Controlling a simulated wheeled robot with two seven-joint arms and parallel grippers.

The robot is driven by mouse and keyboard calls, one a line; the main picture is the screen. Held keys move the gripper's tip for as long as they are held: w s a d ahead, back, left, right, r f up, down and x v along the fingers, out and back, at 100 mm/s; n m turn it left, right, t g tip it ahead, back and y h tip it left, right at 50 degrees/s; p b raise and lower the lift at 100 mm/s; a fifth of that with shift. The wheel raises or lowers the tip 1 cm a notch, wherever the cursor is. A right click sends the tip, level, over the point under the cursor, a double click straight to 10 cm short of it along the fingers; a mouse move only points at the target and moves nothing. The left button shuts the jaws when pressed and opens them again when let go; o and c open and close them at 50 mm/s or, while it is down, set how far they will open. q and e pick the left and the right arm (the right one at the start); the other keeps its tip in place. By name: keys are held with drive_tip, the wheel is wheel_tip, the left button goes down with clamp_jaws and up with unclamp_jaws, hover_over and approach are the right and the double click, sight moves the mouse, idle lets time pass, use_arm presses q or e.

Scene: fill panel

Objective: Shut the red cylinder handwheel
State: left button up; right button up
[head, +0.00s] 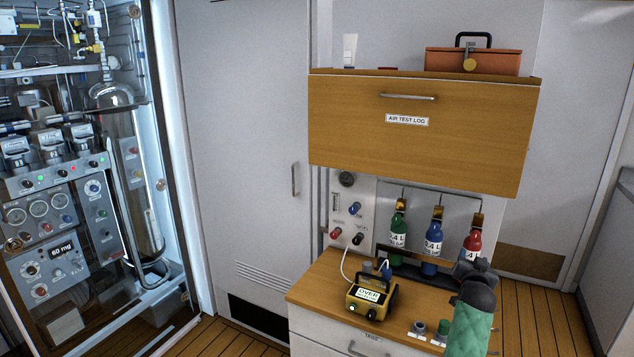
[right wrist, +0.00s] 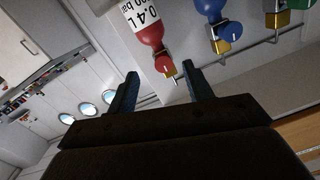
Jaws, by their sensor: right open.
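The red cylinder (head: 473,243) hangs at the right end of the row in the head view, with its brass valve (head: 478,220) on top. In the right wrist view the red cylinder (right wrist: 148,28) appears upside down, and its round red handwheel (right wrist: 163,63) sits beside the brass valve. My right gripper (right wrist: 161,84) is open, its two fingers spread on either side of the line to the handwheel, with nothing between them. In the head view my right gripper (head: 474,270) is in front of the cylinder's lower part. The handwheel is hard to make out there. My left gripper is not in view.
A green cylinder (head: 398,228) and a blue cylinder (head: 433,241) hang to the left of the red one. A yellow meter (head: 370,299) stands on the wooden counter (head: 318,286). A wooden drawer front (head: 425,145) overhangs the cylinders.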

drive_tip(key=s+a+f+n+g+y, duration=0.3)
drive_tip(key=s+a+f, duration=0.55)
drive_tip(key=s, duration=0.25)
drive_tip(key=s+a+f+n+g+y, duration=0.2)
drive_tip(key=s+a+f+n, duration=0.1)
drive_tip(key=s+a+f, duration=0.55)
drive_tip(key=s+a+f+n+g+y, duration=0.1)
drive_tip(key=s+a+f+g, duration=0.2)
drive_tip(key=s, duration=0.7)
drive_tip(key=s+a+f+n+g+y, duration=0.15)
drive_tip(key=s+a, duration=0.35)
drive_tip(key=s, duration=0.6)
drive_tip(key=s+a+f+n+g+y, duration=0.1)
drive_tip(key=s+a+f+n+g, duration=0.2)
drive_tip(key=s, duration=0.7)
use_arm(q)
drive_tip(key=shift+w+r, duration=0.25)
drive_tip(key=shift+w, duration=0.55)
use_arm(e)
drive_tip(key=s+a+f+g, duration=0.1)
drive_tip(key=a+f, duration=0.1)
drive_tip(key=f, duration=1.3)
drive_tip(key=s+a+f+m, duration=0.1)
drive_tip(key=a+f, duration=0.2)
drive_tip(key=f, duration=1.2)
drive_tip(key=shift+s+a+f+g, duration=0.3)
drive_tip(key=shift+s+a+g, duration=0.05)
